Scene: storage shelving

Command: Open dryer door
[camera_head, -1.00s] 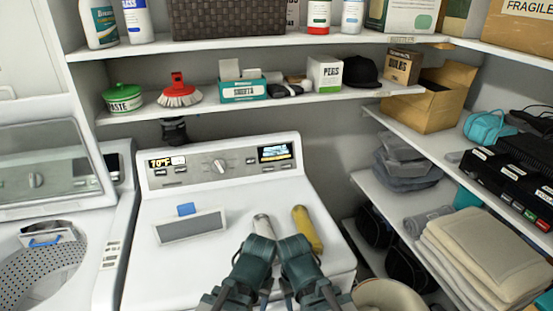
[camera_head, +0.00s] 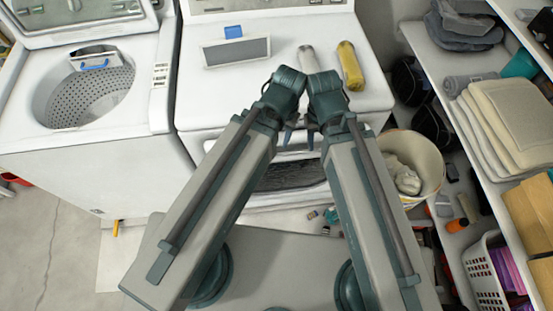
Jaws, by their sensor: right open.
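The white dryer (camera_head: 215,90) stands in the middle of the head view, with its top facing me. The dryer door (camera_head: 290,178) is on the front face below and shows a dark window between my two arms. It looks shut, but my arms hide much of its edge and handle area. My left gripper (camera_head: 286,137) and right gripper (camera_head: 310,137) point down close together in front of the dryer's upper front, above the door in the picture. The right gripper is open and appears empty. The left gripper's fingers are too hidden to judge.
A top-loading washer (camera_head: 60,150) with its lid raised stands left. A grey panel (camera_head: 237,51), a pale cylinder (camera_head: 308,60) and a yellow item (camera_head: 350,65) lie on the dryer. A cream bin (camera_head: 425,160) and loaded shelves stand right.

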